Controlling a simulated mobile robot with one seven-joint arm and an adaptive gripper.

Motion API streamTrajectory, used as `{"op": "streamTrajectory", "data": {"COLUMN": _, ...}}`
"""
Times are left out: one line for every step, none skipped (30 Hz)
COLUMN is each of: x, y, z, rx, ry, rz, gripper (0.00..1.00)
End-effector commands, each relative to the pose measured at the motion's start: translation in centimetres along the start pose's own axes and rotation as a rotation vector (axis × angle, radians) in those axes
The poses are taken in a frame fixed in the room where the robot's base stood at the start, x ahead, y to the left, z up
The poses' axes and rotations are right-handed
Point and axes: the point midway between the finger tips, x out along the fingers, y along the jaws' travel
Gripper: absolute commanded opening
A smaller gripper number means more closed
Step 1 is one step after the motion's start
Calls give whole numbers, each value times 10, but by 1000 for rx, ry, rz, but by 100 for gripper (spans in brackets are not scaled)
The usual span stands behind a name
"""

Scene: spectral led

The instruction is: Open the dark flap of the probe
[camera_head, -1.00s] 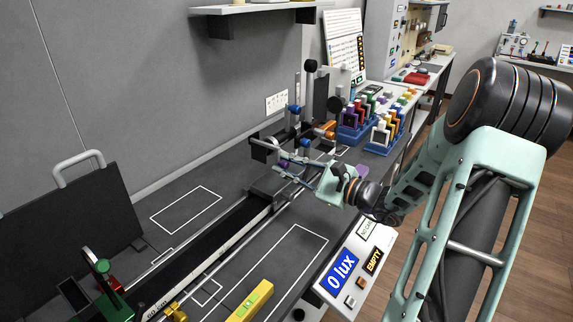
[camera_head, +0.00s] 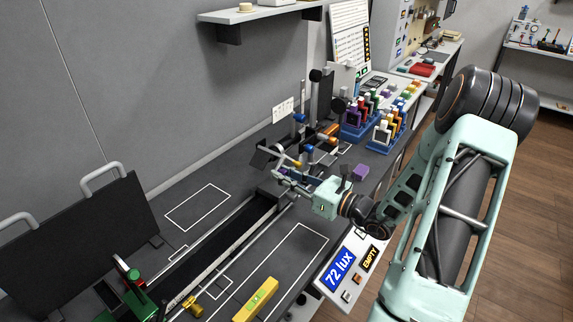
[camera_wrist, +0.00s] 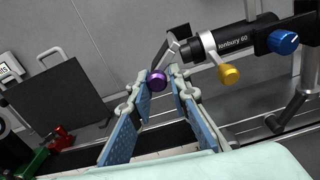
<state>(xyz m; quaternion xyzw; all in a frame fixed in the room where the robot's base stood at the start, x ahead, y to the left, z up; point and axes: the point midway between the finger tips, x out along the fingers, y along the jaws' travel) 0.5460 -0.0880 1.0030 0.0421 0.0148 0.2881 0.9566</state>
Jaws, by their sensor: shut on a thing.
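The probe (camera_wrist: 235,42) is a black cylinder with lettering, held level by a silver clamp in the wrist view. A dark flap (camera_wrist: 177,32) stands up at the probe's left end, on a grey bent lever. A purple knob (camera_wrist: 157,80) sits at the lever's lower end. My gripper (camera_wrist: 158,78) has its blue-padded fingers on either side of this knob and is shut on it. In the head view my gripper (camera_head: 280,174) reaches in beside the bench rail, and the knob is hard to make out there. The meter display (camera_head: 340,269) reads 72 lux.
A yellow clamp screw (camera_wrist: 229,75) and a blue knob (camera_wrist: 283,42) stick out near the probe. A dark panel with a handle (camera_head: 82,232) stands at left. Racks of coloured holders (camera_head: 365,118) stand behind my arm. A purple block (camera_head: 360,172) lies beyond my gripper.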

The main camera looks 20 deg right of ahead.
Motion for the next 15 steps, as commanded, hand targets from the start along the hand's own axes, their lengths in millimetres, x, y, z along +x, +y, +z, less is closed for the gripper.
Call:
{"op": "streamTrajectory", "data": {"x": 2, "y": 5, "z": 12, "rx": 43, "ry": -9, "rz": 10, "gripper": 0}}
{"op": "streamTrajectory", "data": {"x": 2, "y": 6, "z": 13, "rx": 72, "ry": -9, "rz": 10, "gripper": 0}}
{"op": "streamTrajectory", "data": {"x": 2, "y": 7, "z": 14, "rx": 110, "ry": -10, "rz": 10, "gripper": 0}}
{"op": "streamTrajectory", "data": {"x": 2, "y": 7, "z": 15, "rx": 138, "ry": -10, "rz": 10, "gripper": 0}}
{"op": "streamTrajectory", "data": {"x": 2, "y": 8, "z": 16, "rx": 166, "ry": -10, "rz": 10, "gripper": 0}}
{"op": "streamTrajectory", "data": {"x": 2, "y": 9, "z": 17, "rx": 204, "ry": -10, "rz": 10, "gripper": 0}}
{"op": "streamTrajectory", "data": {"x": 2, "y": 9, "z": 18, "rx": 233, "ry": -10, "rz": 10, "gripper": 0}}
{"op": "streamTrajectory", "data": {"x": 2, "y": 10, "z": 19, "rx": 260, "ry": -10, "rz": 10, "gripper": 0}}
{"op": "streamTrajectory", "data": {"x": 2, "y": 10, "z": 21, "rx": 296, "ry": -10, "rz": 10, "gripper": 0}}
{"op": "streamTrajectory", "data": {"x": 2, "y": 11, "z": 22, "rx": 323, "ry": -10, "rz": 10, "gripper": 0}}
{"op": "streamTrajectory", "data": {"x": 2, "y": 11, "z": 22, "rx": 350, "ry": -10, "rz": 10, "gripper": 0}}
{"op": "streamTrajectory", "data": {"x": 2, "y": 11, "z": 24, "rx": 384, "ry": -11, "rz": 10, "gripper": 0}}
{"op": "streamTrajectory", "data": {"x": 2, "y": 12, "z": 25, "rx": 408, "ry": -11, "rz": 10, "gripper": 0}}
{"op": "streamTrajectory", "data": {"x": 2, "y": 12, "z": 25, "rx": 433, "ry": -11, "rz": 10, "gripper": 0}}
{"op": "streamTrajectory", "data": {"x": 2, "y": 12, "z": 26, "rx": 464, "ry": -11, "rz": 10, "gripper": 0}}
